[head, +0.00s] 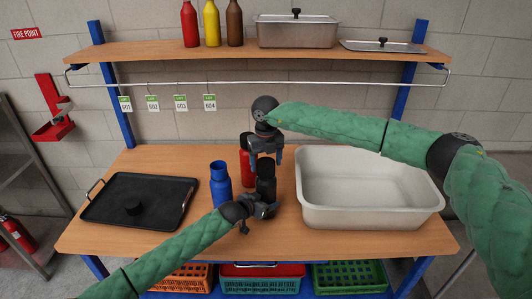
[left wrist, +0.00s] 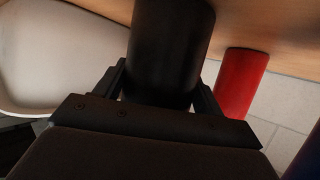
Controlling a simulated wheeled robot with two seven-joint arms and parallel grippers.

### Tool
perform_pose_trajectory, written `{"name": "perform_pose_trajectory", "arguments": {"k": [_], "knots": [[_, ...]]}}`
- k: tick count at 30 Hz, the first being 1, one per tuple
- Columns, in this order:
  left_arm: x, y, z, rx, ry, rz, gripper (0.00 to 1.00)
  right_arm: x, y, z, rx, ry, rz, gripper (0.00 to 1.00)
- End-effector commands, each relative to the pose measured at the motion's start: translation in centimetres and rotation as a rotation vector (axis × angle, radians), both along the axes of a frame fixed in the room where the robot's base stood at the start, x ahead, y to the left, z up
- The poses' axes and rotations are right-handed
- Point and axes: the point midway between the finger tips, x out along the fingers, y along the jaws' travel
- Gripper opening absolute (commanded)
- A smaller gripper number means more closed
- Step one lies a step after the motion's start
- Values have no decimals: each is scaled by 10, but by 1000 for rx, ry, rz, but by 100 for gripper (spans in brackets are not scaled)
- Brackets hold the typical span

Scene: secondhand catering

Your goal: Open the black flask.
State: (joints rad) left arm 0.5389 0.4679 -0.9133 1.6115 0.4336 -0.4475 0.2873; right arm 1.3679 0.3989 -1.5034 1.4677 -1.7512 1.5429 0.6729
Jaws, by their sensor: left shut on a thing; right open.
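The black flask (head: 266,173) stands upright on the table, between the blue flask (head: 221,187) and the white basin. My left gripper (head: 264,204) is shut on its lower part; in the left wrist view the flask (left wrist: 168,45) sits between the two fingers. My right gripper (head: 265,155) is open, pointing down just above the flask's top. It hides part of the top, so I cannot tell whether a cap is on it.
A red flask (head: 246,168) stands close behind the black one and also shows in the left wrist view (left wrist: 240,82). The large white basin (head: 370,217) fills the table's right side. The black griddle tray (head: 162,192) lies at the left. A shelf (head: 250,55) and rail run above.

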Motion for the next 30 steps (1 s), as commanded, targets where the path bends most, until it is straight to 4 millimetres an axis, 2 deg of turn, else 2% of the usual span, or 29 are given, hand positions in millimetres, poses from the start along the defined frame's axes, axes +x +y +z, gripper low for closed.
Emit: {"name": "perform_pose_trajectory", "arguments": {"k": [6, 13, 14, 18, 21, 26, 30], "knots": [[0, 0, 0, 0, 0, 0, 6, 0, 0, -16, 1, -2, 0, 75], [0, 0, 0, 0, 0, 0, 6, 0, 0, -18, 1, -2, 0, 75], [0, 0, 0, 0, 0, 0, 6, 0, 0, -18, 1, -2, 0, 73], [0, 0, 0, 0, 0, 0, 6, 0, 0, -18, 1, -2, 0, 45], [0, 0, 0, 0, 0, 0, 6, 0, 0, -18, 1, -2, 0, 30], [0, 0, 0, 0, 0, 0, 6, 0, 0, -18, 0, -2, 49, 29], [0, 0, 0, 0, 0, 0, 6, 1, -1, -17, 1, -2, 214, 29]]}}
